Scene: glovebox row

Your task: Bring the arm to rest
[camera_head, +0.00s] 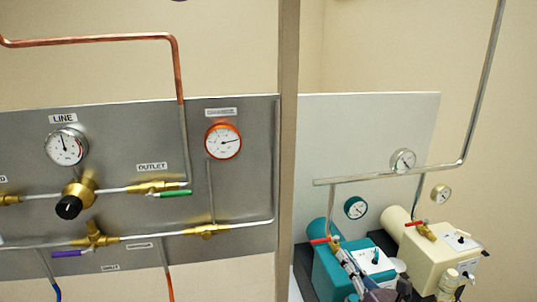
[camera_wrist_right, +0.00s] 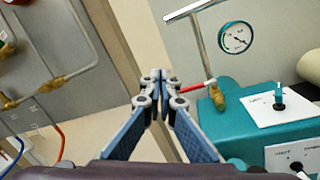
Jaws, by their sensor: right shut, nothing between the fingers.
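My right gripper (camera_wrist_right: 158,77) points away from the wrist camera, its two blue-padded fingers meeting at the tips with nothing between them. In the head view my right gripper (camera_head: 345,258) shows low at the right of centre, in front of the teal pump (camera_head: 326,272), and partly covers it. In the wrist view the fingertips show just left of the red-handled valve (camera_wrist_right: 216,94) on the teal pump; I cannot tell whether they touch it. My left gripper is in neither view.
A grey panel (camera_head: 130,170) with gauges, brass valves and pipes stands at left. An upright post (camera_head: 288,150) separates it from the pumps. A cream pump (camera_head: 455,250) stands right of the teal one. A metal pipe (camera_head: 400,173) runs above both pumps.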

